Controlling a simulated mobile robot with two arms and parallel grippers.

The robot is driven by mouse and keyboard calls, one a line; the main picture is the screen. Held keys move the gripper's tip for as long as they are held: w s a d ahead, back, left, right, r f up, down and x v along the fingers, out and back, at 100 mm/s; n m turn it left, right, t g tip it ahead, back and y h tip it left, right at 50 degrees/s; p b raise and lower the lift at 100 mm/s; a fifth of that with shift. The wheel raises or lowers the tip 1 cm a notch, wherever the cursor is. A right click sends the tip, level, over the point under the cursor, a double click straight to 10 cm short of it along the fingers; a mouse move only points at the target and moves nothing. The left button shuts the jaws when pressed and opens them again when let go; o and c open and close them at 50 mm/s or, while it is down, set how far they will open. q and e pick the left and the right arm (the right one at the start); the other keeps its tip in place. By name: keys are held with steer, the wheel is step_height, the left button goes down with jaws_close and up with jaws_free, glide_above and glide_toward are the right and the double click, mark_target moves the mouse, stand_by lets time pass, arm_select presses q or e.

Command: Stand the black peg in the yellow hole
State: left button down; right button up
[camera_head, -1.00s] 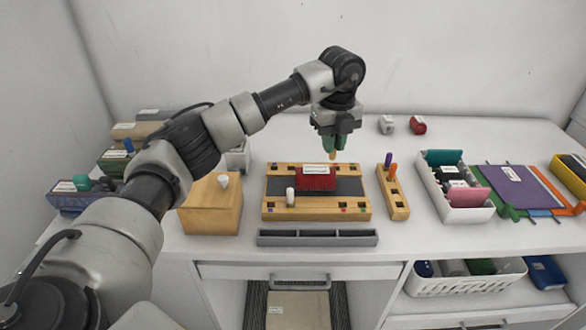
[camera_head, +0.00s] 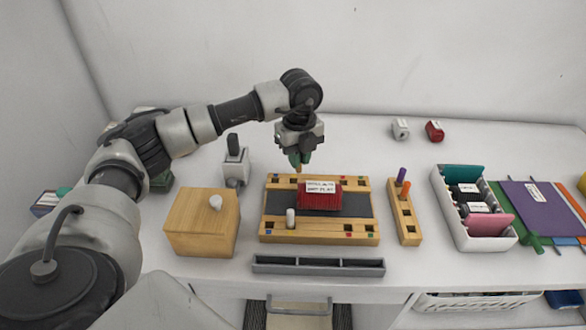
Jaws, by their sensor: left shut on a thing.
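My left gripper (camera_head: 299,158) has green fingers and points down over the back edge of the wooden board (camera_head: 272,236), left of its middle. It is shut on a thin tan thing whose tip shows below the fingers; it looks like a peg. The board has square holes with small colour marks; I cannot make out a yellow mark. My right gripper is not in view.
A red ribbed block (camera_head: 318,200) with a label sits on the board. A narrow rack (camera_head: 407,226) holds a purple and an orange peg. A wooden box (camera_head: 203,225) stands left, a grey tray (camera_head: 318,265) in front, a white bin (camera_head: 467,226) right.

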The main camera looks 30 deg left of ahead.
arm_select(q)
steer(key=shift+s+a+f, duration=0.4)
steer(key=shift+s+f, duration=0.05)
steer(key=shift+s, duration=0.05)
step_height(320, 180, down, 3)
steer(key=shift+f+p, duration=0.1)
steer(key=shift+p, duration=0.45)
steer(key=shift+f, duration=0.45)
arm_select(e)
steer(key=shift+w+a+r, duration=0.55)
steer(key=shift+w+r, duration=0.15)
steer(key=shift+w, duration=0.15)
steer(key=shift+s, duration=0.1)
arm_select(q)
steer(key=shift+f, duration=0.1)
steer(key=c, duration=1.1)
jaws_free()
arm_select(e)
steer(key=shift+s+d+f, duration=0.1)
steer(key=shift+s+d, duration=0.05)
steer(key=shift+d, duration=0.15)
